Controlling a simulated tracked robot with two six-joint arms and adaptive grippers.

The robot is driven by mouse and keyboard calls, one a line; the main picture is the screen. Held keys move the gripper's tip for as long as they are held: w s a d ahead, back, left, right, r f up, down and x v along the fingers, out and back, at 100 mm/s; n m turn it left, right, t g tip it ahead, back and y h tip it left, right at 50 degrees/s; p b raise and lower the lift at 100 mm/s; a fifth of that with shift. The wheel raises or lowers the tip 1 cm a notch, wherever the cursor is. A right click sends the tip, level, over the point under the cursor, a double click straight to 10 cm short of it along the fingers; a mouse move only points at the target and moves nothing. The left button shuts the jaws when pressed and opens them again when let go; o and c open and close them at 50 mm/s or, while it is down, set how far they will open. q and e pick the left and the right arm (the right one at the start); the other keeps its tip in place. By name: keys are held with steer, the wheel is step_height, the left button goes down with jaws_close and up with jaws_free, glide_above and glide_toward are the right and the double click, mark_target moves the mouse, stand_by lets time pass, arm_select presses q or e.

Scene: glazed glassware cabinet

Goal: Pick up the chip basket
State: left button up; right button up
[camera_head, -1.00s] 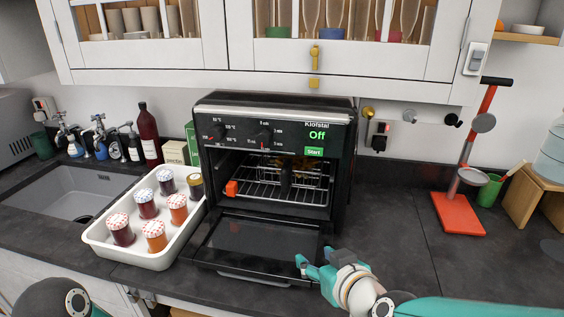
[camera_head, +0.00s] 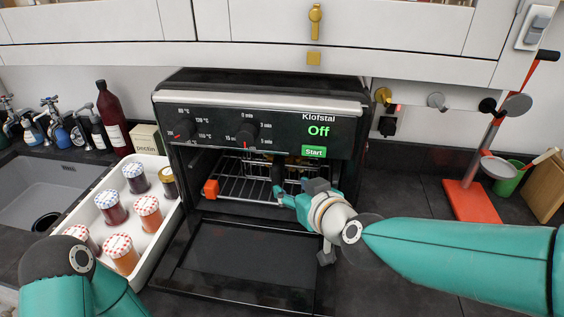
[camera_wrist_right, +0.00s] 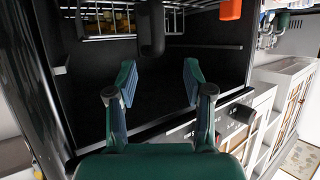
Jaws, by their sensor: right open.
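The chip basket sits inside the open oven (camera_head: 260,110), with its dark handle (camera_head: 278,173) pointing out at the front. In the right wrist view the basket handle (camera_wrist_right: 151,30) hangs above the fingertips, with yellowish chips (camera_wrist_right: 105,22) behind wire bars. Much of the basket is hidden in the head view. My right gripper (camera_head: 283,198) is at the oven mouth, just below the handle. In the wrist view the right gripper (camera_wrist_right: 158,76) has its fingers spread, with nothing between them. My left arm shows at lower left, but its gripper is out of view.
The oven door (camera_head: 245,255) is folded down under my right arm. A wire rack (camera_head: 238,188) and an orange block (camera_head: 211,188) are in the oven mouth. A white tray (camera_head: 165,228) of jars stands left. A red stand (camera_head: 471,201) is at right.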

mark_target(278, 177)
steer(key=x, duration=0.6)
steer(key=shift+w+a+f, duration=0.1)
steer(key=shift+a, duration=0.05)
steer(key=shift+d+p+x, duration=0.1)
steer(key=shift+p+x, duration=0.05)
steer(key=shift+x, duration=1.15)
steer(key=shift+d+p+x, duration=0.15)
steer(key=shift+x, duration=1.2)
steer(key=shift+f, duration=0.1)
steer(key=shift+c, duration=0.4)
jaws_close()
